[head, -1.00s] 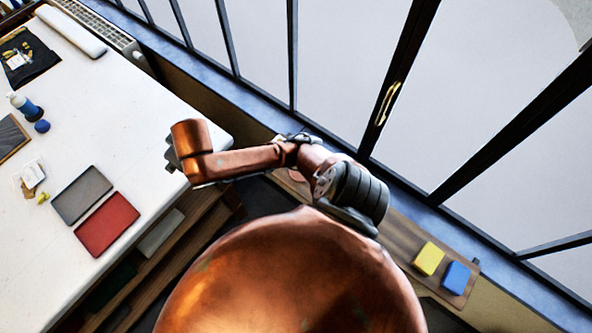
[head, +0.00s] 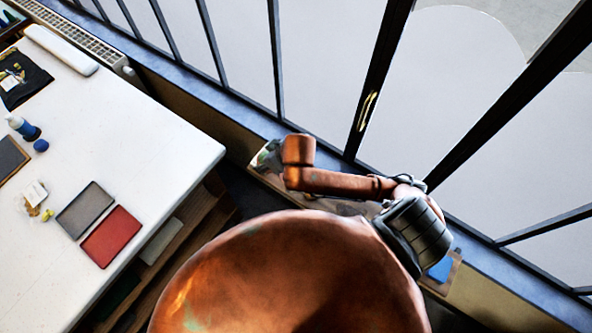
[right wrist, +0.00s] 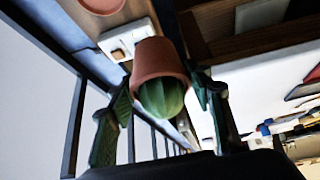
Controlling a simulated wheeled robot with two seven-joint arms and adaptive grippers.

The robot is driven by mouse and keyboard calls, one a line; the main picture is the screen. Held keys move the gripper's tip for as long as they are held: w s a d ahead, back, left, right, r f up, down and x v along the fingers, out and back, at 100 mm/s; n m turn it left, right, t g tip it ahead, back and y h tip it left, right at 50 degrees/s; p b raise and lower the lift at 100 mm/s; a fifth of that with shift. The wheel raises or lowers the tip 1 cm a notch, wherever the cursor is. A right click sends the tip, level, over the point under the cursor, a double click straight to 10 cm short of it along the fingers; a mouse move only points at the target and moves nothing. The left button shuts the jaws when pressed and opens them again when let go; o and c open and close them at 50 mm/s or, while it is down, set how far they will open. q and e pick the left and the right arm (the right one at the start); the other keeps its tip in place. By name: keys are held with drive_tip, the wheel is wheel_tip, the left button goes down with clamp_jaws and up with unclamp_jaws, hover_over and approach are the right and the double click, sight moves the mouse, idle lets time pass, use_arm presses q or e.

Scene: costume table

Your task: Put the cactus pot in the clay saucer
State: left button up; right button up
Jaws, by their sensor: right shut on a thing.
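The cactus pot, a terracotta pot (right wrist: 160,58) with a round green cactus (right wrist: 162,98), is held between the two fingers of my right gripper (right wrist: 160,88) in the right wrist view. In the head view my right gripper (head: 266,158) is at the window side, right of the white table, and I cannot make out the pot there. A round reddish clay saucer (right wrist: 102,4) is partly cut off at the top left of the right wrist view, apart from the pot. I cannot make it out in the head view. My left gripper is not in view.
A blue block (head: 441,268) lies on a board by the window.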

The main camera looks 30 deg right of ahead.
drive_tip(key=s+a+n+y+p, duration=0.2)
drive_tip(key=s+a+n+p, duration=0.15)
drive_tip(key=s, duration=0.55)
drive_tip(key=shift+g, duration=0.4)
drive_tip(key=w+d+f+p, duration=0.1)
drive_tip(key=w+d+f, duration=0.1)
drive_tip(key=d+f, duration=0.1)
drive_tip(key=w+d+f+p, duration=0.1)
drive_tip(key=w+d+f, duration=0.2)
drive_tip(key=d, duration=0.1)
drive_tip(key=w+d+f+p, duration=0.1)
drive_tip(key=w+d+f, duration=0.2)
drive_tip(key=d+f, duration=0.1)
drive_tip(key=shift+d, duration=0.1)
drive_tip(key=shift+w+d+f+m, duration=0.25)
drive_tip(key=shift+d+f, duration=0.15)
drive_tip(key=shift+f, duration=0.2)
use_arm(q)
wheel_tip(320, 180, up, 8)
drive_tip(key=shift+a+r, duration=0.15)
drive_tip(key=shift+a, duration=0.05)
use_arm(e)
drive_tip(key=shift+s+f, duration=0.1)
drive_tip(key=shift+f, duration=1.4)
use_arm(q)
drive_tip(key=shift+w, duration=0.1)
use_arm(e)
drive_tip(key=o, duration=1.3)
drive_tip(key=shift+f, duration=0.1)
drive_tip(key=shift+c, duration=0.2)
